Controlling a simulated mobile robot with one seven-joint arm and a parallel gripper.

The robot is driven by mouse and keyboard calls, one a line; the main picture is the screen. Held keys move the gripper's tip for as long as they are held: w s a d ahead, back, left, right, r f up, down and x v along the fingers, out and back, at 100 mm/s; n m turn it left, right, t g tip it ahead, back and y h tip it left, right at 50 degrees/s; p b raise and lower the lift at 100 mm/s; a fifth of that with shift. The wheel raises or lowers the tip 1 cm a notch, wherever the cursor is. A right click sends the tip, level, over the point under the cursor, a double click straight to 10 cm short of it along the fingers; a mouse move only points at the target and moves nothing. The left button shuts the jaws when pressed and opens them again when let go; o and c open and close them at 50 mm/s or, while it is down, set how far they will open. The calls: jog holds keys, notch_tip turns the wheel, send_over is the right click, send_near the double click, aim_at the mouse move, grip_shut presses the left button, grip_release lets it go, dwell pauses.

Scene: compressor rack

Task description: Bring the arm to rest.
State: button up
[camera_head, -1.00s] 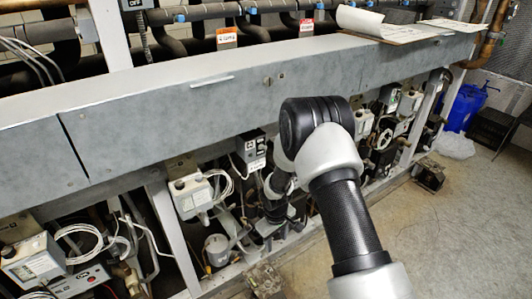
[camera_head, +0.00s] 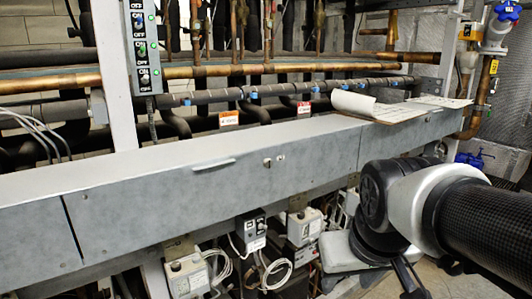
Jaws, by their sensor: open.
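My arm comes in from the right edge in the head view, with a black ribbed link and a grey and black joint in front of the rack's right part. Below that joint, a grey wrist part shows. My gripper (camera_head: 408,275) is a dark shape low in the picture, partly hidden by the joint and cut by the bottom edge. It is open, and I see nothing held in it. Its exact distance from the rack is hard to tell.
A long grey metal trough (camera_head: 160,205) crosses the rack, with papers (camera_head: 385,106) on its right end. Copper pipes (camera_head: 240,70) and a switch box (camera_head: 141,48) are behind. Control boxes (camera_head: 187,275) and cables hang below. Some floor shows at the lower right.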

jog(key=s, duration=0.5)
notch_tip(320, 180, up, 23)
jog(key=p, duration=2.2)
jog(key=shift+s+m+t, duration=0.2)
jog(key=shift+m+t, duration=0.1)
jog(key=shift+m, duration=0.1)
jog(key=shift+d+f, duration=0.1)
jog(key=shift+f, duration=0.1)
jog(key=shift+c, duration=1.3)
jog(key=shift+d, duration=0.1)
jog(key=shift+c, duration=0.5)
